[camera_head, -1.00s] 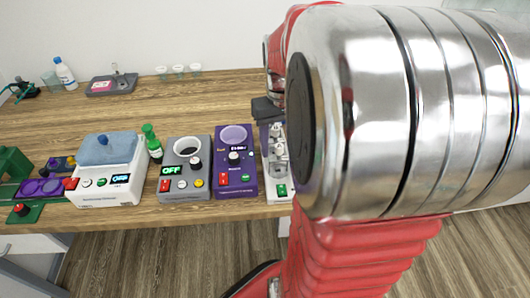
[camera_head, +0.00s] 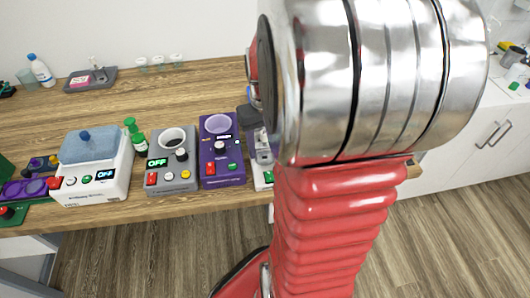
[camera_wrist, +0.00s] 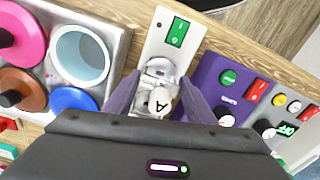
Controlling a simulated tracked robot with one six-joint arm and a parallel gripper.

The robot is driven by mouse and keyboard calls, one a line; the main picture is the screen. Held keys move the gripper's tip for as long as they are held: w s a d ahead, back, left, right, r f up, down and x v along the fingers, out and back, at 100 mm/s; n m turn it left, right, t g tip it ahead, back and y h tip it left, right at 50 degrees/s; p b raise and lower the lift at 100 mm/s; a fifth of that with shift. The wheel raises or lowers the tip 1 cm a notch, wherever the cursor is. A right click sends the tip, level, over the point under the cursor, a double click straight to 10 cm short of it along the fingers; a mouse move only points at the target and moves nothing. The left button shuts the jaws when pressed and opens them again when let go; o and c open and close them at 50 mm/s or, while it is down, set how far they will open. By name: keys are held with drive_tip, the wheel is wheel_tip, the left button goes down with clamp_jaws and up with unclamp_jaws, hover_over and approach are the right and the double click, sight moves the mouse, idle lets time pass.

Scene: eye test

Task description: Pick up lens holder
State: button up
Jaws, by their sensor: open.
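A silvery metal part marked "A" (camera_wrist: 160,98) sits on a white device with a green switch (camera_wrist: 168,38) in the wrist view. I cannot tell for sure whether this part is the lens holder. My gripper (camera_wrist: 160,82) is open, with one dark purple finger on each side of the metal part. Whether the fingers touch it is unclear, and the gripper body hides its lower end. In the head view the white device (camera_head: 265,178) is partly hidden behind my arm, and the gripper fingers cannot be made out.
A purple device (camera_head: 221,165) stands close beside the white one, then a grey device (camera_head: 172,178) and a white box with a blue-grey top (camera_head: 95,185). In the wrist view, a tray with round coloured pieces (camera_wrist: 122,45) lies close on the left.

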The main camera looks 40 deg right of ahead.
drive_tip(key=shift+c, duration=0.5)
drive_tip(key=c, duration=0.6)
drive_tip(key=shift+o, duration=0.2)
drive_tip(key=shift+r, duration=0.1)
wheel_tip(320, 180, up, 10)
drive_tip(key=shift+f, duration=0.2)
drive_tip(key=shift+r, duration=0.15)
drive_tip(key=shift+s, duration=0.15)
